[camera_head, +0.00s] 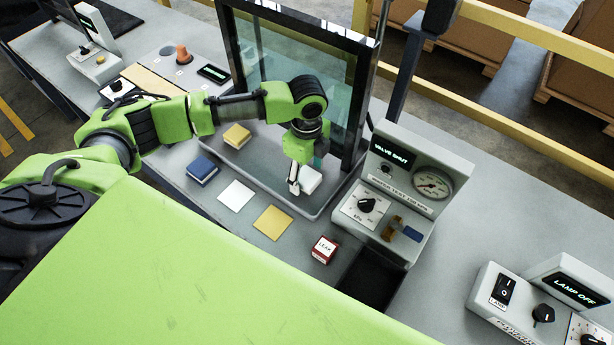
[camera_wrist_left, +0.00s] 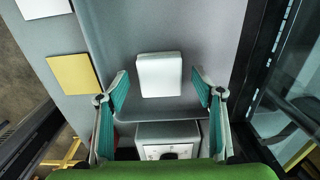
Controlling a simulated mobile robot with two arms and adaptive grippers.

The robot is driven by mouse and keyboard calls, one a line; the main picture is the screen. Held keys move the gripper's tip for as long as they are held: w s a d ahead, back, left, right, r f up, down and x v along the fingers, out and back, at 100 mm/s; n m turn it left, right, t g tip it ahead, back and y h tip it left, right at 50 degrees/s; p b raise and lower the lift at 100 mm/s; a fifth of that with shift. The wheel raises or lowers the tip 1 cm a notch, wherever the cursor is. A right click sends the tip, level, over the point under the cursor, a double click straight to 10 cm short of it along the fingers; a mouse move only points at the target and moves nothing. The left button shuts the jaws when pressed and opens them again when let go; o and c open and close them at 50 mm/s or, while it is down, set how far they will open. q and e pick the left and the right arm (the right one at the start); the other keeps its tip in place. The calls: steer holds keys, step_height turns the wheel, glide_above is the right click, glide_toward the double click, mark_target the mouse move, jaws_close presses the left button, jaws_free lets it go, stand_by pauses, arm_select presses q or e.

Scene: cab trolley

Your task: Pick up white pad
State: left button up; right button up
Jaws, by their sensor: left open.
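The white pad (camera_head: 312,180) is a block with rounded edges on the grey tray (camera_head: 262,185) beside the glass panel. My left gripper (camera_head: 296,182) is close to it and partly covers it in the head view. In the left wrist view the white pad (camera_wrist_left: 159,75) appears between and ahead of the two open green-lined fingers of the left gripper (camera_wrist_left: 160,82). No contact is visible, and the exact height gap cannot be told. My right gripper is not in view.
A yellow pad (camera_head: 237,135) and a blue pad (camera_head: 202,168) lie left of the gripper. Flat white (camera_head: 237,194) and yellow (camera_head: 272,223) squares and a red box (camera_head: 324,249) are in front. The glass panel (camera_head: 295,60) stands behind; a valve panel (camera_head: 410,190) stands right.

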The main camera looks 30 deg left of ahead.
arm_select(q)
steer(key=c, duration=1.2)
